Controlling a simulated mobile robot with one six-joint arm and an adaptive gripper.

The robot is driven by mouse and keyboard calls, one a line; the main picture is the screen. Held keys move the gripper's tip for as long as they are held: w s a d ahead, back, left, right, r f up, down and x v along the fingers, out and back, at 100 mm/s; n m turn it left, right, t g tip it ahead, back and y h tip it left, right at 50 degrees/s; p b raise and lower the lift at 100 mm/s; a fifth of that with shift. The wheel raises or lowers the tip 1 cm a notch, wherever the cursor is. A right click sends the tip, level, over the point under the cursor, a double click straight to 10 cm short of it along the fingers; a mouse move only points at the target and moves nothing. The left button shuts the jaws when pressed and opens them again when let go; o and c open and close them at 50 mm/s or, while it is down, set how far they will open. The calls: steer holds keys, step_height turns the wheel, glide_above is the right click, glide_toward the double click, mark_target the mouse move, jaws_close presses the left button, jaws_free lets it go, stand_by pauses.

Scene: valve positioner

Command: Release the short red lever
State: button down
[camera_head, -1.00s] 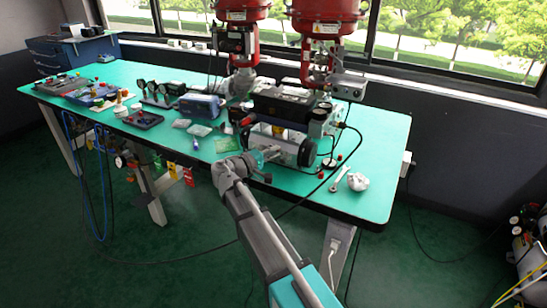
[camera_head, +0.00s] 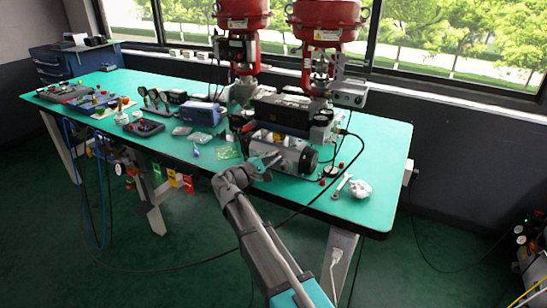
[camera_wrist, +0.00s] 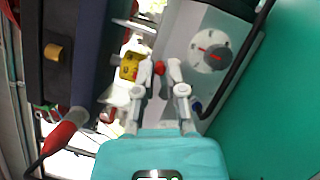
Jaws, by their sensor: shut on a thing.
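My gripper (camera_wrist: 157,80) is in the wrist view, its two grey fingers close together around a small red piece, the short red lever (camera_wrist: 159,68). Only the lever's red end shows between the fingertips; the rest is hidden. In the head view my gripper (camera_head: 266,162) is at the front of the valve assembly (camera_head: 290,152) on the bench, and the lever cannot be made out there. A yellow part (camera_wrist: 130,66) is just left of the fingertips.
A round dial (camera_wrist: 209,50) on a grey housing is right of the fingers. A longer red handle (camera_wrist: 60,136) is at the lower left, near a dark block (camera_wrist: 60,50). In the head view, a wrench (camera_head: 341,186) and crumpled white cloth (camera_head: 360,188) lie on the green bench (camera_head: 385,165).

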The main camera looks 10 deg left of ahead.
steer(key=c, duration=0.7)
jaws_free()
steer(key=shift+m+g, duration=0.3)
steer(key=shift+m, duration=0.1)
